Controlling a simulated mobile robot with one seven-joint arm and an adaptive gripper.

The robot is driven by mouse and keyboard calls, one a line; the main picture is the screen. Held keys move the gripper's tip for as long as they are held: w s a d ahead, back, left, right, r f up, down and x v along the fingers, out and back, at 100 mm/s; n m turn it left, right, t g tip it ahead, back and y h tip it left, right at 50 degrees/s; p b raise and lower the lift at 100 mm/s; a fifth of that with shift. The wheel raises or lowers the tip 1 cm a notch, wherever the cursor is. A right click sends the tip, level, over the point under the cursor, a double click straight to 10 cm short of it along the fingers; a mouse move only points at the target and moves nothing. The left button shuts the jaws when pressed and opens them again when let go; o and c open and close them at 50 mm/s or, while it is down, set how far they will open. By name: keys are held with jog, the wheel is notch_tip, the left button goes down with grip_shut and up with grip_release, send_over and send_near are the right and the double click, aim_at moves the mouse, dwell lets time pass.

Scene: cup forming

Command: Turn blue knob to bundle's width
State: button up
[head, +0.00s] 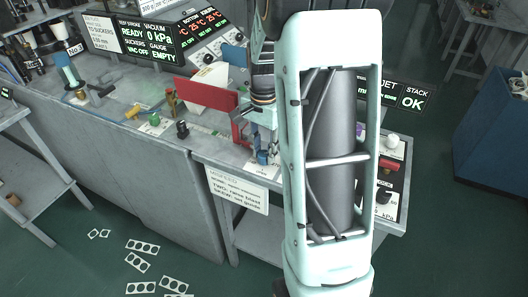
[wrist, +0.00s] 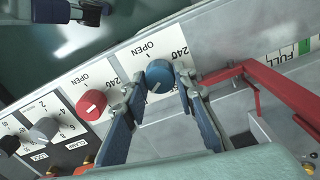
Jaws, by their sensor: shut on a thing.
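The blue knob (wrist: 160,72) is round and sits on a white dial plate marked "OPEN" and "240" in the wrist view. My gripper (wrist: 158,85) has its two fingers on either side of the knob and is shut on it. The knob's pointer cannot be made out clearly. In the head view my gripper (head: 262,156) is low at the bench front, and my arm hides much of that area. The bundle and its width cannot be made out in these frames.
A red knob (wrist: 91,105) on a similar plate stands left of the blue knob. Further left are grey and black knobs. A red bracket (wrist: 270,88) lies close on the right. In the head view a "STACK OK" display (head: 412,98) stands right of my arm.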

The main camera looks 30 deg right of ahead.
jog(key=n, duration=0.4)
jog(key=shift+n+b, duration=0.3)
jog(key=n, duration=0.3)
jog(key=shift+n, duration=0.3)
jog(key=n, duration=0.4)
jog(key=shift+w+n+b, duration=0.1)
jog(key=shift+n+b, duration=0.2)
jog(key=n, duration=0.3)
jog(key=shift+n, duration=0.3)
jog(key=n, duration=0.4)
jog(key=n+p, duration=0.1)
jog(key=n, duration=0.3)
jog(key=shift+r, duration=0.1)
jog(key=n+p, duration=0.1)
jog(key=n, duration=0.3)
jog(key=shift+n, duration=0.3)
jog(key=shift+n+p, duration=0.85)
jog(key=shift+n, duration=0.75)
